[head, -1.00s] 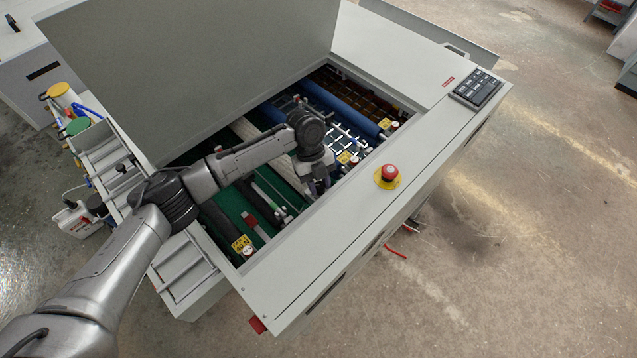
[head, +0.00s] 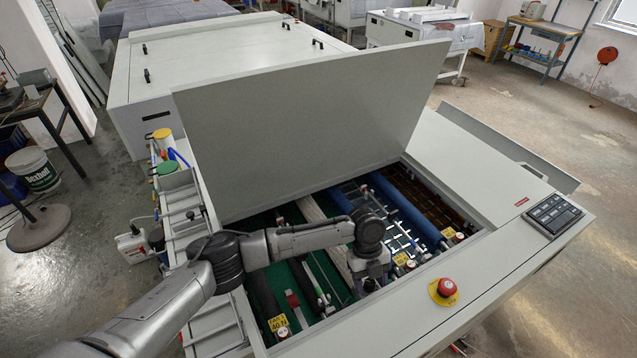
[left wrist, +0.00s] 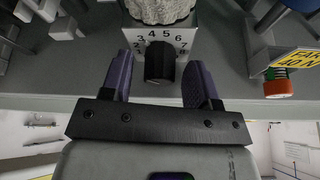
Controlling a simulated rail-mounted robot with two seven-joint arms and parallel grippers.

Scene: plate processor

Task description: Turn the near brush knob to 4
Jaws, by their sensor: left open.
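I cannot make out a pointer mark on the knob. My left gripper (left wrist: 162,82) is open, with one purple finger on each side of the knob and small gaps visible. In the head view my left gripper (head: 370,284) reaches down into the open processor bay, beside its front wall. The knob is hidden there. My right gripper is in neither view.
The raised grey lid (head: 310,125) stands behind the bay. Blue rollers (head: 412,210) and yellow labels (head: 278,323) lie around my gripper. A red emergency button (head: 446,288) and a keypad (head: 553,214) sit on the front ledge. An orange-red knob (left wrist: 278,86) is at the right.

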